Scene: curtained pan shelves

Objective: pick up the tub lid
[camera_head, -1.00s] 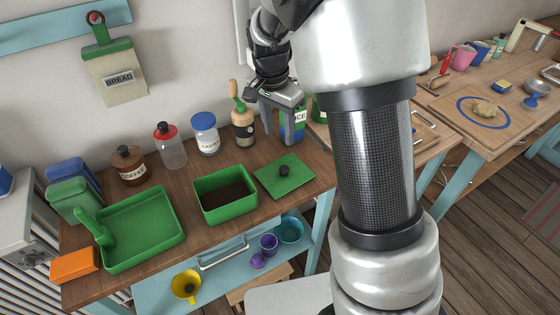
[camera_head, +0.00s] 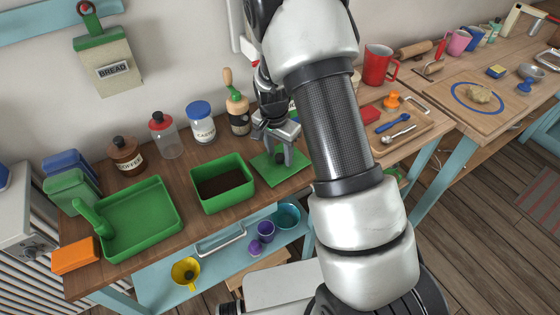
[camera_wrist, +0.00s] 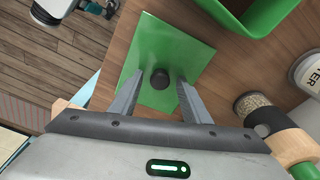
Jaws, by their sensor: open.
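The tub lid (camera_head: 268,169) is a flat green square with a dark round knob, lying on the wooden counter to the right of the green tub (camera_head: 222,203) of dark soil. In the wrist view the lid (camera_wrist: 160,48) lies below my gripper, and its knob (camera_wrist: 160,79) shows between the two finger ends. My gripper (camera_head: 280,156) is open, with its fingers pointing down over the lid. In the wrist view the gripper (camera_wrist: 156,92) has one finger on each side of the knob. I cannot tell how far the fingertips are above the lid.
A bottle with a wooden stopper (camera_head: 238,115) and a blue-capped jar (camera_head: 202,130) stand behind the lid. A green tray (camera_head: 140,222) lies to the left. The counter's front edge is close to the lid.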

